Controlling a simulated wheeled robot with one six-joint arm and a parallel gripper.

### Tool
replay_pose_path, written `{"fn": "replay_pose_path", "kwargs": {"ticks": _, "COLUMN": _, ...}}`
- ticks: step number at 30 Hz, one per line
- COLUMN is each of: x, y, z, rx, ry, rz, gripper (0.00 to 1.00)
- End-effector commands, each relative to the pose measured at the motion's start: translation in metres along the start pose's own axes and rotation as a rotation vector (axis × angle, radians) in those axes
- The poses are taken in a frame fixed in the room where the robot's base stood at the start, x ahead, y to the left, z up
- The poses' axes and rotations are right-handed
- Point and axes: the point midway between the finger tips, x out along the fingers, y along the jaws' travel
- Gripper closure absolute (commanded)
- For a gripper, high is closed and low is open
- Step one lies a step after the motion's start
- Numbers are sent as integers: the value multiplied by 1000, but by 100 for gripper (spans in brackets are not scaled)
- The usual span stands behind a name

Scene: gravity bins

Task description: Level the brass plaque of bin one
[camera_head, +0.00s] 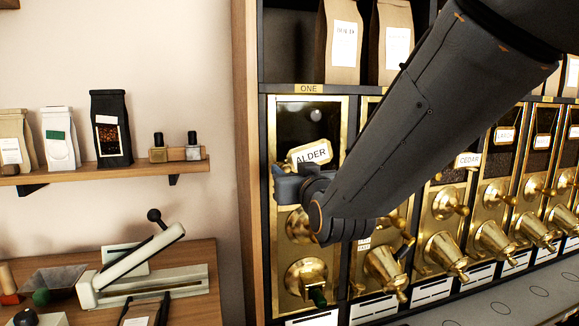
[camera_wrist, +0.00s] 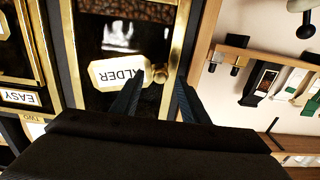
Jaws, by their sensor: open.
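The brass plaque (camera_head: 311,154) of bin one reads "ALDER" and hangs tilted on the dark window, its right end higher than its left. In the wrist view the plaque (camera_wrist: 112,73) appears upside down, with a small round brass knob (camera_wrist: 160,74) at its right end. My gripper (camera_head: 284,181) is in front of bin one, just below the plaque, and partly covers the bin's front. In the wrist view my gripper (camera_wrist: 160,88) is open, its fingers on either side of the knob in the picture. I cannot tell whether either finger touches it.
A "ONE" label (camera_head: 309,89) marks the bin's top. Brass spouts (camera_head: 306,279) sit below the gripper. More bins with plaques, such as "CEDAR" (camera_head: 468,160), run to the right. A wooden post (camera_head: 245,180) and a wall shelf (camera_head: 110,174) with bags stand left.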

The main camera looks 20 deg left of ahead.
Motion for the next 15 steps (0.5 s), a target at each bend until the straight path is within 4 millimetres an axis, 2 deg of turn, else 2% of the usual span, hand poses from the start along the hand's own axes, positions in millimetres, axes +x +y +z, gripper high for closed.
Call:
{"fn": "replay_pose_path", "kwargs": {"ticks": 6, "x": 16, "y": 0, "z": -1, "rx": 0, "ry": 0, "rz": 0, "gripper": 59}}
{"fn": "replay_pose_path", "kwargs": {"ticks": 15, "x": 18, "y": 0, "z": 0, "rx": 0, "ry": 0, "rz": 0, "gripper": 59}}
